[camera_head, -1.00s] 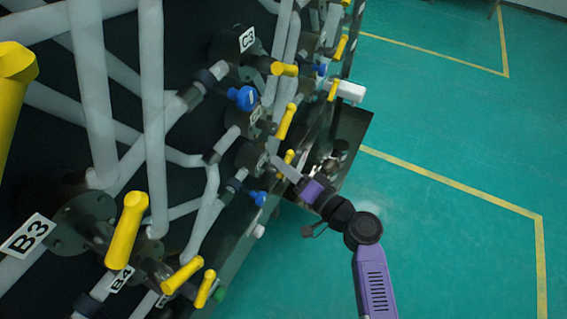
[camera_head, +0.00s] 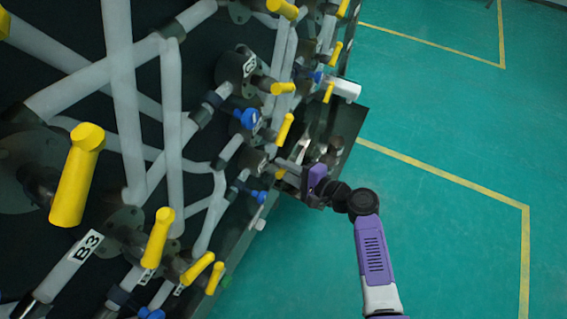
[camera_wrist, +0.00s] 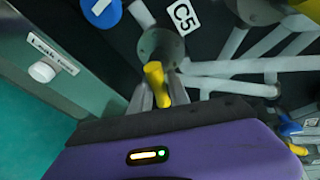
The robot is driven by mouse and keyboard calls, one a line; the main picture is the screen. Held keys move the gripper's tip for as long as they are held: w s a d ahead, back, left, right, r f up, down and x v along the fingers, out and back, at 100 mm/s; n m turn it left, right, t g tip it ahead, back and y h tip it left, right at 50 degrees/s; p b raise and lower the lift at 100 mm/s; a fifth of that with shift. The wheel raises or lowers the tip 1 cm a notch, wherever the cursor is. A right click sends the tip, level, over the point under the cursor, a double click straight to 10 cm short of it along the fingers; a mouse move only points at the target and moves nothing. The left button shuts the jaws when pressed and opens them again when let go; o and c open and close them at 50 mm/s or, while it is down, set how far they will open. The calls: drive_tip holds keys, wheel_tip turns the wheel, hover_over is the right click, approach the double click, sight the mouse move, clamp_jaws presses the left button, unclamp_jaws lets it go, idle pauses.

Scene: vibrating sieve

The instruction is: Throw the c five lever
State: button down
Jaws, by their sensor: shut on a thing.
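In the wrist view a white tag reading C5 (camera_wrist: 185,14) sits on the dark panel, just above a round grey flange. A short yellow lever (camera_wrist: 154,75) stands out from below that flange. My gripper (camera_wrist: 161,96) is shut on this lever, with one grey finger on each side of it. In the head view my gripper (camera_head: 288,168) reaches the lower right edge of the panel. Only a little of the yellow lever (camera_head: 280,173) shows there, and the fingers partly cover it.
Grey pipes, blue knobs (camera_head: 247,118) and several yellow levers crowd the panel. A white knob (camera_wrist: 42,71) is on the cabinet side. The green floor to the right is clear.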

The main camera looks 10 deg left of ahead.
drive_tip(key=shift+s+a+f+m+g+p, duration=0.2)
drive_tip(key=shift+s+f+m+g+p, duration=0.3)
drive_tip(key=shift+m+g, duration=0.25)
drive_tip(key=shift+s+a, duration=0.1)
drive_tip(key=shift+a, duration=0.05)
drive_tip(key=c, duration=1.3)
unclamp_jaws()
drive_tip(key=shift+r, duration=0.1)
drive_tip(key=shift+w+r, duration=0.15)
drive_tip(key=shift+w, duration=0.15)
drive_tip(key=shift+d+m, duration=0.2)
drive_tip(key=shift+m, duration=0.05)
drive_tip(key=shift+s+d+r, duration=0.1)
drive_tip(key=shift+d, duration=0.15)
drive_tip(key=v, duration=0.7)
drive_tip(key=shift+s, duration=0.15)
